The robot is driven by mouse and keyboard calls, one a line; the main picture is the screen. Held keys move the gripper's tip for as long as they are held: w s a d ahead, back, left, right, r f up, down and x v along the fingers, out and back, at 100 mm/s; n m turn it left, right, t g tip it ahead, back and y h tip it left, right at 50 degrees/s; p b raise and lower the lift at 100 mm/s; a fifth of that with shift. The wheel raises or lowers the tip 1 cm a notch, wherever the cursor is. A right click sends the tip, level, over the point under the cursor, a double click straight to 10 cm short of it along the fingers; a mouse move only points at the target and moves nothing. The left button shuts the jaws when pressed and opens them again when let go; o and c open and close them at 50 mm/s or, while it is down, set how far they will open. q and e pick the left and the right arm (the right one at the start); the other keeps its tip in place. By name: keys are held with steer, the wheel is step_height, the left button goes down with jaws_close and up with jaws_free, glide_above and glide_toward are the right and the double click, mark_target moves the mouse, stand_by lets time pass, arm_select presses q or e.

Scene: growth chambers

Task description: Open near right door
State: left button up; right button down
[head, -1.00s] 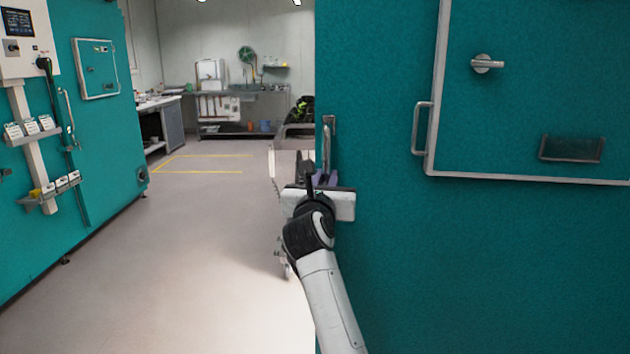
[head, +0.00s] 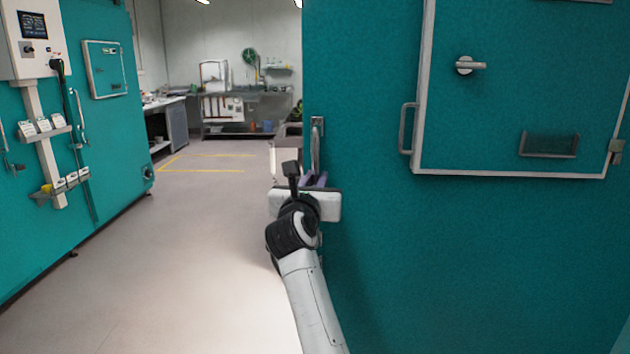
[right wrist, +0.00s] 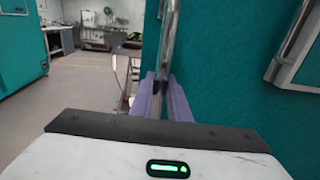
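The near right door (head: 370,245) is a large teal panel filling the right of the head view. Its vertical metal handle (head: 315,148) sits near its left edge and also shows in the right wrist view (right wrist: 171,32). My right gripper (head: 316,181) reaches the lower part of this handle. In the right wrist view, its purple fingers (right wrist: 165,92) stand close on either side of the bar and look shut on it. The exact contact is partly hidden in the head view. My left gripper is not in view.
A framed hatch (head: 490,120) with a knob and side handle is set in the door. Another teal chamber (head: 110,150) with a control panel stands at left. The floor (head: 200,250) between is clear. A bench (head: 240,115) stands at the back.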

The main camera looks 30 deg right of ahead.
steer(key=c, duration=1.7)
jaws_free()
steer(key=shift+a, duration=0.1)
steer(key=b+v, duration=0.1)
steer(key=v, duration=0.5)
steer(key=shift+s+a, duration=0.2)
steer(key=shift+s, duration=0.1)
steer(key=shift+s+a, duration=0.2)
steer(key=shift+s, duration=0.1)
